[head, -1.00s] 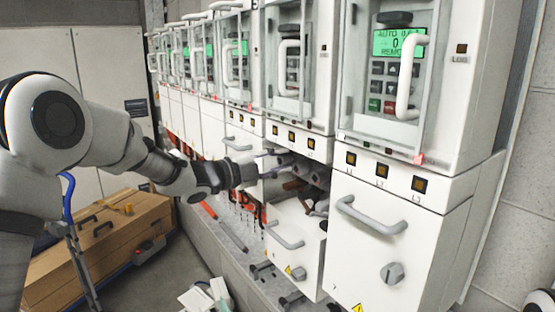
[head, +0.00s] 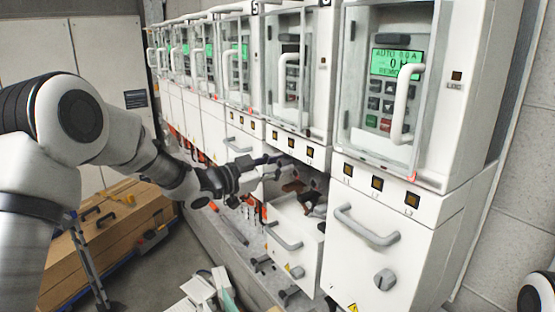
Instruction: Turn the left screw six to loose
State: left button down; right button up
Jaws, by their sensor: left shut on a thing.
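My left arm comes in from the left, and my left gripper (head: 254,168) is at the left edge of an open bay in the row of white drive cabinets. Its dark fingers point right, toward the bay. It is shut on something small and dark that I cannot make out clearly. Grey cylindrical parts (head: 315,181) and brownish parts (head: 293,186) show inside the bay, above a pulled-out drawer front (head: 292,259). No screw can be told apart at this size. My right gripper is not in view.
A closed cabinet drawer with a curved handle (head: 366,228) and a grey knob (head: 385,279) stands right of the bay. White items (head: 200,291) lie at bottom centre.

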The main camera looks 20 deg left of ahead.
pick_arm(q)
jog(key=shift+r+n+p, duration=0.25)
jog(key=shift+n+p, duration=0.2)
jog(key=shift+n, duration=0.65)
jog(key=c, duration=0.8)
grip_release()
jog(key=shift+w, duration=0.1)
jog(key=shift+c, duration=0.2)
jog(key=shift+d+f, duration=0.15)
jog(key=v, duration=1.1)
jog(key=shift+s+a, duration=0.25)
